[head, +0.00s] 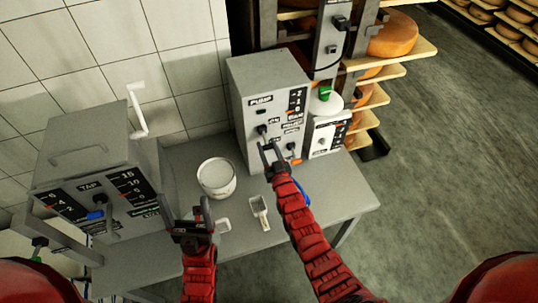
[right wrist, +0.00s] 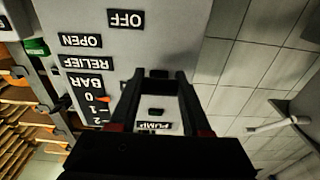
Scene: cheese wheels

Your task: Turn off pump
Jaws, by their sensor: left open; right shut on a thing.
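The pump box (head: 245,85) is a grey cabinet with a PUMP label, standing on the steel table in the head view. Its dark pump switch (head: 262,129) is on the front face, below the label. My right gripper (head: 269,148) reaches up to this face and is shut on the switch. In the right wrist view the fingers (right wrist: 158,76) are at the panel, between the PUMP label and the OFF label (right wrist: 126,18), with the switch partly hidden. My left gripper (head: 193,219) is open and empty above the table's front, below the white pot.
A white pot (head: 217,177) and a small scoop (head: 259,211) sit on the table (head: 335,194). A tap box (head: 85,170) stands at left. Cheese shelves (head: 410,50) stand behind; the floor at right is clear.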

